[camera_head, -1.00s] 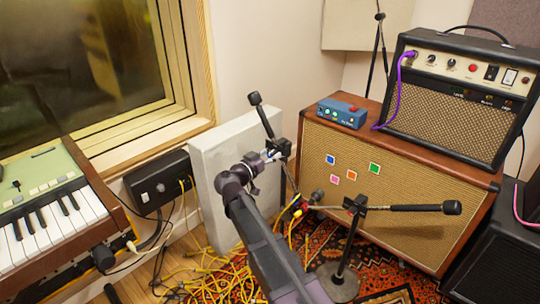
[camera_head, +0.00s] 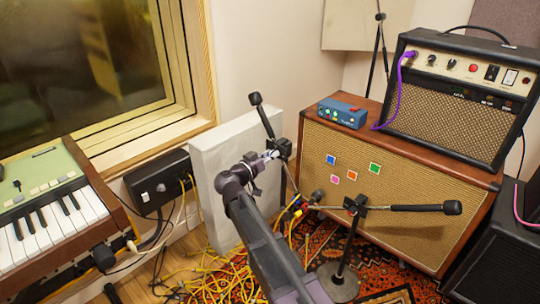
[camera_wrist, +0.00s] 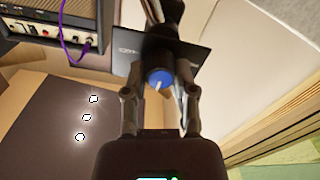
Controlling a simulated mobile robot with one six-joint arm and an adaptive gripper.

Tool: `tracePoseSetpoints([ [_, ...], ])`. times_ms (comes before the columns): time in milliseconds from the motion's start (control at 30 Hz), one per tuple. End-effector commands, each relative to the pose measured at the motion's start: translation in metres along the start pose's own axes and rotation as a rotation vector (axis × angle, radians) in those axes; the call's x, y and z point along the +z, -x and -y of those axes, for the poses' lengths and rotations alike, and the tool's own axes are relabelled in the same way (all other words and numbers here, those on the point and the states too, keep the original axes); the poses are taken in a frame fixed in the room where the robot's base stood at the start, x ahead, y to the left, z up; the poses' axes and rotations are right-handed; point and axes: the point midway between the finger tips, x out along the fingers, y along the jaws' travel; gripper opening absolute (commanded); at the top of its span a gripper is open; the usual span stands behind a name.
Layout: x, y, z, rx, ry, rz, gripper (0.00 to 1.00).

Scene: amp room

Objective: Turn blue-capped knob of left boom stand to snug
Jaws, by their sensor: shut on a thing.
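The left boom stand (camera_head: 264,116) stands in front of the white panel, its boom tilted up to the left with a black counterweight at the end. Its blue-capped knob (camera_wrist: 159,78) shows in the wrist view between my fingertips, with a pale mark line on the cap. My gripper (camera_head: 271,155) is at the stand's clutch, and it also shows in the wrist view (camera_wrist: 160,85), shut on the knob from both sides. In the head view the knob is mostly hidden by my gripper.
A second boom stand (camera_head: 350,240) stands close on the right, its boom level in front of the speaker cabinet (camera_head: 420,225). An amplifier (camera_head: 455,105) and a blue pedal (camera_head: 341,113) sit on the cabinet. A keyboard (camera_head: 45,225) is at left. Yellow cables (camera_head: 215,275) cover the floor.

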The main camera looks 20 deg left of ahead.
Motion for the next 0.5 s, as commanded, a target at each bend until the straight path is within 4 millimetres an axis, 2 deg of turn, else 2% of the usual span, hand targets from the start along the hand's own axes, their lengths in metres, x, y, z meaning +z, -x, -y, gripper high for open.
tracePoseSetpoints([
  [67,-0.0004,-0.0016,-0.0003,0.002,0.0,-0.001,0.0],
  [100,-0.0004,-0.0016,-0.0003,0.002,0.0,-0.001,0.39],
  [200,-0.0004,-0.0013,-0.0002,0.002,0.0,-0.001,0.69],
  [500,-0.0002,-0.0007,-0.0001,0.001,-0.001,0.0,0.71],
])
